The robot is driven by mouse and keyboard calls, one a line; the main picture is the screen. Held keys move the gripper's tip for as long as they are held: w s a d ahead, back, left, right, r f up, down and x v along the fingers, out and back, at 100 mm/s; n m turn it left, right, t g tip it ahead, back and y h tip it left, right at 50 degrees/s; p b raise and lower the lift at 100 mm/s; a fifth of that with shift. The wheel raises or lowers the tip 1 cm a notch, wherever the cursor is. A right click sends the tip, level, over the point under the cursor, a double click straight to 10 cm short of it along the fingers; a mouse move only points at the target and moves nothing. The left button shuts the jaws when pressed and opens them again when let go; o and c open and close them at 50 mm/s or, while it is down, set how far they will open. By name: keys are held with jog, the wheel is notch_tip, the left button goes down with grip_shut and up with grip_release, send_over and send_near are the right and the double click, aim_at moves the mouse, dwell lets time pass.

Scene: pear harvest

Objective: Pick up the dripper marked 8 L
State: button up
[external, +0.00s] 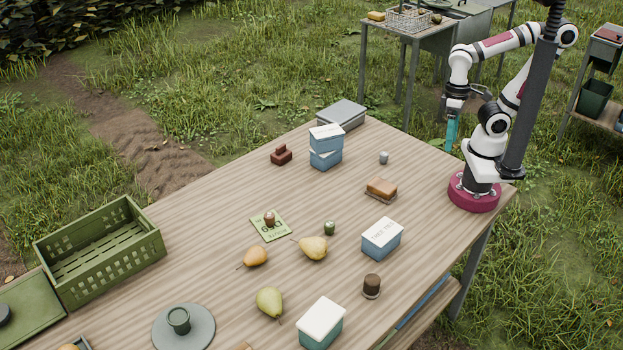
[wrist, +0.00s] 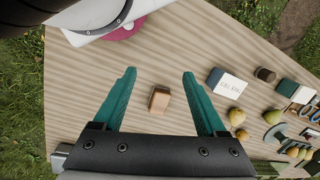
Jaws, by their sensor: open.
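No "8 L" marking is legible in either view, so I cannot tell which item is the dripper. Small candidates in the external view are a green piece (external: 329,228) beside the yellow pear, a grey piece (external: 384,157) near the back right, and a brown-topped piece (external: 270,218) on a green printed card (external: 272,232). A dark brown cylinder (external: 371,286) stands near the front edge. My gripper (external: 452,130) hangs above the table's right end, pointing down. In the wrist view its teal fingers (wrist: 159,73) are apart and empty, with the brown-and-tan block (wrist: 160,100) below between them.
A lettered box (external: 382,240), stacked blue boxes (external: 326,147), a teal box (external: 320,324) and several pears (external: 313,248) stand on the wooden table. A green crate (external: 100,255) is at the left and a grey plate (external: 200,335) at the front. Bare wood separates most items.

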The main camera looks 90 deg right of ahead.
jog(key=w+d+f+n+t+h, duration=0.1)
jog(key=w+f+n+t, duration=0.25)
jog(key=w, duration=0.75)
jog(key=w+d+f+n+t+h, duration=0.1)
jog(key=w+f+n+t, duration=0.2)
jog(key=w, duration=0.9)
jog(key=n+t+y, duration=0.5)
jog(key=n+y, duration=0.1)
jog(key=y, duration=0.1)
send_over(329, 224)
jog(key=s+d, duration=0.3)
jog(key=s, duration=0.1)
notch_tip(329, 224, down, 7)
jog(key=shift+y, duration=0.3)
jog(key=f, duration=0.5)
jog(key=shift+w+a+f, duration=0.1)
jog(key=shift+a+f, duration=0.1)
jog(key=shift+w+a+f, duration=0.6)
jog(key=shift+w+f, duration=0.3)
jog(key=shift+w+a+f, duration=0.15)
jog(key=shift+w, duration=0.1)
grip_shut()
